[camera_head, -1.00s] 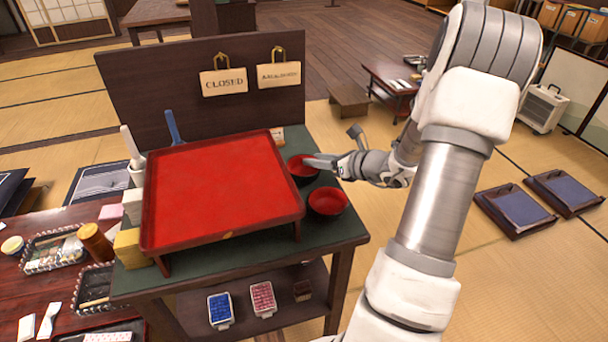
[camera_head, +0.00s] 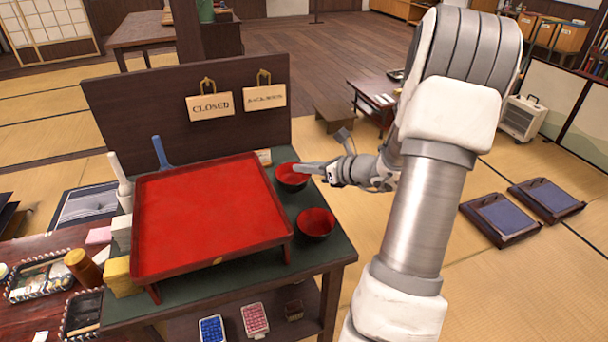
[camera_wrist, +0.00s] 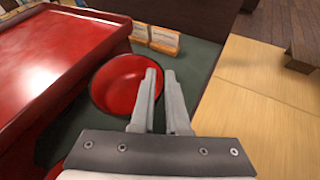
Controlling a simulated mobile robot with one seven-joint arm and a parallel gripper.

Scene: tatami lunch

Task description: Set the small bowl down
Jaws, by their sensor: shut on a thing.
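My gripper (camera_wrist: 162,82) is shut on the right-hand rim of a small red bowl (camera_wrist: 118,80), one finger inside and one outside. The bowl looks roughly upright. In the head view the same bowl (camera_head: 291,179) is at the far right part of the stand's dark green top, just right of the red tray, and my fingers reach it from the right. I cannot tell whether its base touches the top or hangs slightly above it. A second red bowl (camera_head: 316,224) stands on the top nearer the front, apart from my gripper.
The raised red tray (camera_head: 205,212) fills most of the stand's top (camera_head: 331,258). Small cards (camera_wrist: 158,38) stand behind the held bowl. A dark back panel with hanging signs (camera_head: 208,106) rises behind. Bare green top lies between and around the bowls.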

